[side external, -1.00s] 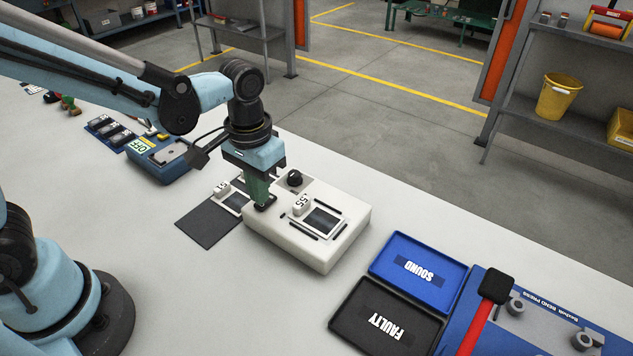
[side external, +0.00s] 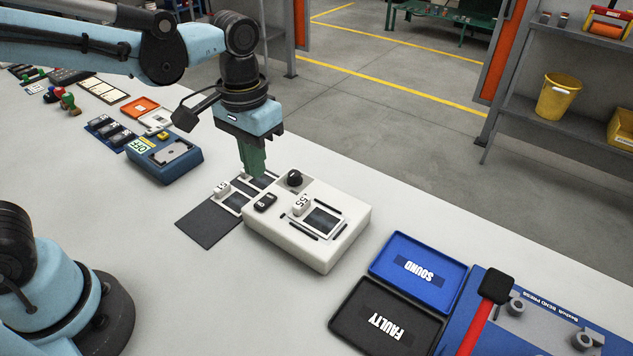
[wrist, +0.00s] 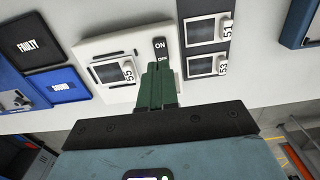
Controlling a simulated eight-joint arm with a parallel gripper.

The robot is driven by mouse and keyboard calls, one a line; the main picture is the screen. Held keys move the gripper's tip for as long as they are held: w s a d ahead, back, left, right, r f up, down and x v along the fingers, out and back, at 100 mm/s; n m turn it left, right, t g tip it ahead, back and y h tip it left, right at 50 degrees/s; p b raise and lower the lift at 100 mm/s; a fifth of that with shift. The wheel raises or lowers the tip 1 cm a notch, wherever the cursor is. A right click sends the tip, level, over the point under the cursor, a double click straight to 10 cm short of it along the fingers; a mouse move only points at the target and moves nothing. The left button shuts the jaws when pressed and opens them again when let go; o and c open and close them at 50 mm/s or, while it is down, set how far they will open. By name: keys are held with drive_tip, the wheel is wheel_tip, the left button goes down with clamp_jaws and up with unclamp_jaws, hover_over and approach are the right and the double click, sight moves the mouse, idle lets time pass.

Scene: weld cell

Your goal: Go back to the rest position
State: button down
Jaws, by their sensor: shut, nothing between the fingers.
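My gripper (side external: 255,177) is shut and empty, with its green fingers pointing down. It hangs above the far left edge of a white machine (side external: 335,253), apart from the black switch (side external: 265,202) on its top. A dark-faced plate with a white block marked 55 (side external: 302,205) lies on the machine. A black knob (side external: 294,178) stands at its far corner.
A dark mat (side external: 207,228) bears framed plates with blocks marked 51 (wrist: 227,26) and 53 (wrist: 221,66). A blue device (side external: 176,168) stands left. A blue SOUND tray (side external: 448,299) and black FAULTY tray (side external: 345,316) lie right, beside a blue bend press (side external: 535,310).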

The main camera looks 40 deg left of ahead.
drive_tip(key=shift+a, duration=0.1)
drive_tip(key=s+a+r+t, duration=0.1)
drive_tip(key=s+a+t, duration=0.2)
drive_tip(key=a+t, duration=0.4)
drive_tip(key=shift+s+a+r, duration=0.2)
drive_tip(key=shift+s+r, duration=0.1)
drive_tip(key=shift+s, duration=0.05)
drive_tip(key=shift+w, duration=0.1)
drive_tip(key=w+d+r+m+g, duration=0.5)
drive_tip(key=d+m+g, duration=0.2)
drive_tip(key=m, duration=1.1)
drive_tip(key=shift+w+d+r, duration=0.2)
drive_tip(key=shift+w+r, duration=0.1)
drive_tip(key=shift+w, duration=0.05)
drive_tip(key=shift+f, duration=0.1)
